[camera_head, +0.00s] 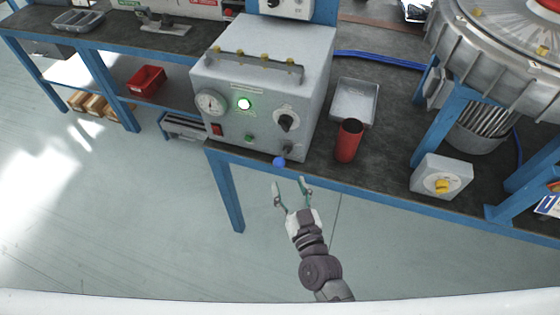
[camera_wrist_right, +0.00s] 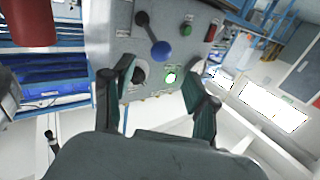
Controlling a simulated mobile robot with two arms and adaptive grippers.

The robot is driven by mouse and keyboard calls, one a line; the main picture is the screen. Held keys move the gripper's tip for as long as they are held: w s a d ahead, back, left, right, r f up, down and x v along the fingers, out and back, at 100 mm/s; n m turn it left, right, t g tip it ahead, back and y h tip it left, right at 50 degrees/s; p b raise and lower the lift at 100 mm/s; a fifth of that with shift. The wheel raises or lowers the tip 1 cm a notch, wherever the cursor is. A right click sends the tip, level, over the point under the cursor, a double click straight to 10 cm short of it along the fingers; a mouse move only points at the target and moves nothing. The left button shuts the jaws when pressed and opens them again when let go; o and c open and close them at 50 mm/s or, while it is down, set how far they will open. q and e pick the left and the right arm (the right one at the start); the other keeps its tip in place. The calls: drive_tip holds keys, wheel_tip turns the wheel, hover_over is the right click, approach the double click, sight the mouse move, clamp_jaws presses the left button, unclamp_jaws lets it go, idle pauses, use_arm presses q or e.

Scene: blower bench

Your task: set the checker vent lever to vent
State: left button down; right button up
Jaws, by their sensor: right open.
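The checker is a grey box (camera_head: 262,84) on the bench, with a round gauge (camera_head: 210,103), a lit green lamp (camera_head: 244,104) and a black knob (camera_head: 286,121) on its front. The vent lever, with a blue ball end (camera_head: 280,162), sticks out low at the front right of the box. In the right wrist view the lever's blue ball (camera_wrist_right: 161,51) hangs from a dark arm, just beyond my fingers. My right gripper (camera_head: 290,182) is open and empty, just below and in front of the ball, apart from it. My left gripper is not in view.
A red cylinder (camera_head: 348,141) stands right of the checker, by a metal tray (camera_head: 354,101). The floor before the bench is clear.

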sight(279, 163)
drive_tip(key=x, duration=0.8)
drive_tip(key=shift+w+a, duration=0.15)
drive_tip(key=shift+w, duration=0.05)
clamp_jaws()
